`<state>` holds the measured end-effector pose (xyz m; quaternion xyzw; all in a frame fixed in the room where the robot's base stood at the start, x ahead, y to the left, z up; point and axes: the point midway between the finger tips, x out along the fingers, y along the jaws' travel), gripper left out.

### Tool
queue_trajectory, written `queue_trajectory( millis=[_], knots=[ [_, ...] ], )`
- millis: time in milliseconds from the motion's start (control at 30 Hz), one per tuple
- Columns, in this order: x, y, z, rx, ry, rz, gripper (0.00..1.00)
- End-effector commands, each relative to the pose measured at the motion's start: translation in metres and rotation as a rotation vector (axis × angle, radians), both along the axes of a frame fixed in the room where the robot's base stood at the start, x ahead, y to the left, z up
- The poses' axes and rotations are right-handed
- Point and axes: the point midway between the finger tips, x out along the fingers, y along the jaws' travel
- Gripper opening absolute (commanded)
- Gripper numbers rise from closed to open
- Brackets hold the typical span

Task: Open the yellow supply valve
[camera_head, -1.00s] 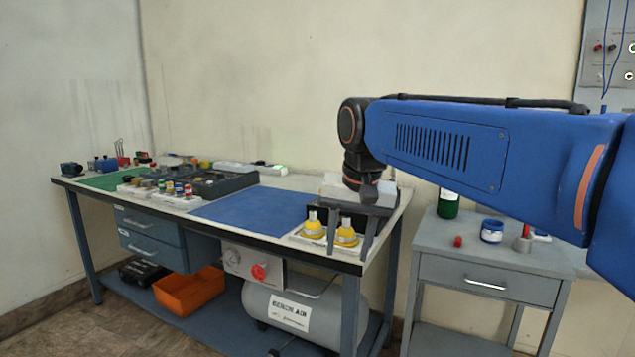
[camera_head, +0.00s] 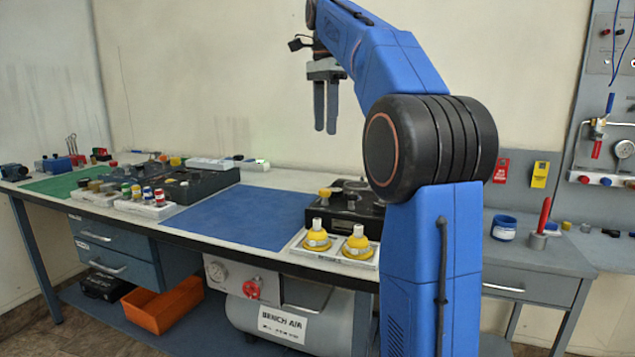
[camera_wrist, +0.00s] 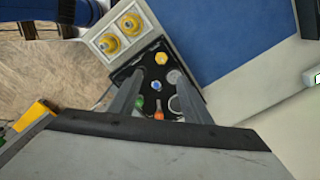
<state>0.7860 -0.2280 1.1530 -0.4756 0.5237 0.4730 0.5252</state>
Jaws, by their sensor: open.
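The black trainer box (camera_head: 345,212) stands on the bench, partly hidden behind my arm. A yellow knob (camera_head: 325,193) on its top left looks like the yellow supply valve; whether it is open or shut cannot be told. The wrist view shows the same yellow knob (camera_wrist: 161,58) near a grey round part (camera_wrist: 175,77), a blue knob (camera_wrist: 156,85), a green part (camera_wrist: 139,100) and an orange-red part (camera_wrist: 158,113). My gripper (camera_head: 326,128) is open and empty, fingers pointing down, high above the box. In the wrist view, the box lies between and beyond the fingers.
Two yellow-based fittings (camera_head: 317,238) sit on white plates in front of the box. A blue mat (camera_head: 235,215) lies clear to the left.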

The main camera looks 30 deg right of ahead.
Motion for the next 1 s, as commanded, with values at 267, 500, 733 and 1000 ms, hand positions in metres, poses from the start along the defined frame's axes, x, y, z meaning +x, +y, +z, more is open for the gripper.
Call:
queue_trajectory(
  millis=[267, 500, 733, 1000],
  knots=[
    [0.002, -0.003, -0.01, 0.002, 0.006, -0.025, 0.44],
    [0.002, -0.003, -0.047, 0.002, 0.007, -0.024, 0.44],
    [0.001, -0.003, -0.088, 0.002, 0.007, -0.023, 0.44],
    [0.002, -0.003, -0.135, 0.002, 0.007, -0.023, 0.44]
  ],
)
